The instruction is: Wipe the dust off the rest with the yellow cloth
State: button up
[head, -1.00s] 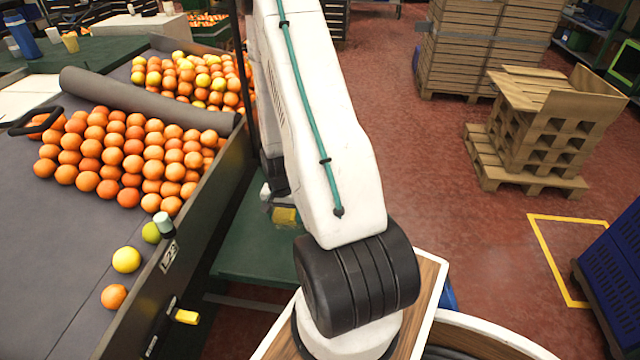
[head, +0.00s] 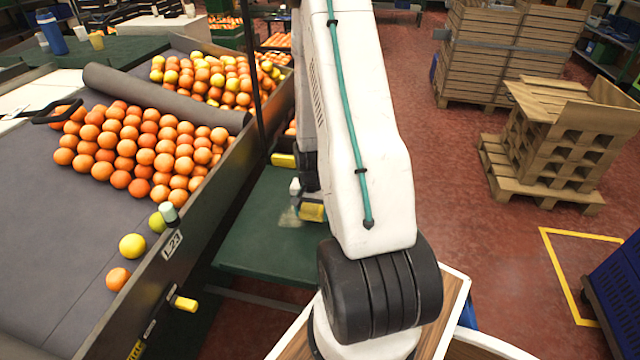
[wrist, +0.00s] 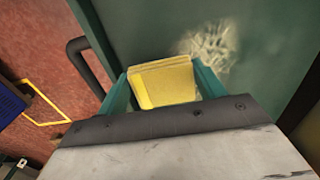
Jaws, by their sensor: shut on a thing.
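The rest is a flat dark green surface (head: 262,245) beside the orange conveyor. A pale, streaky dust patch (head: 290,217) lies on it, close to the left of my gripper. In the wrist view the dust patch (wrist: 212,42) shows just beyond the cloth, to the upper right. My gripper (wrist: 162,78) is shut on the folded yellow cloth (wrist: 165,85), held between its two teal fingers. In the head view the cloth (head: 312,212) shows low over the rest, partly behind my arm. I cannot tell whether it touches the surface.
The conveyor side wall (head: 215,180) runs along the rest's left, with several oranges (head: 150,150) behind it. A dark bent handle (wrist: 82,60) stands near the rest's edge in the wrist view. Wooden pallets (head: 545,140) stand at right; red floor between is clear.

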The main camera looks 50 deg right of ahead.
jog(key=shift+s+r, duration=0.1)
jog(key=shift+r, duration=2.85)
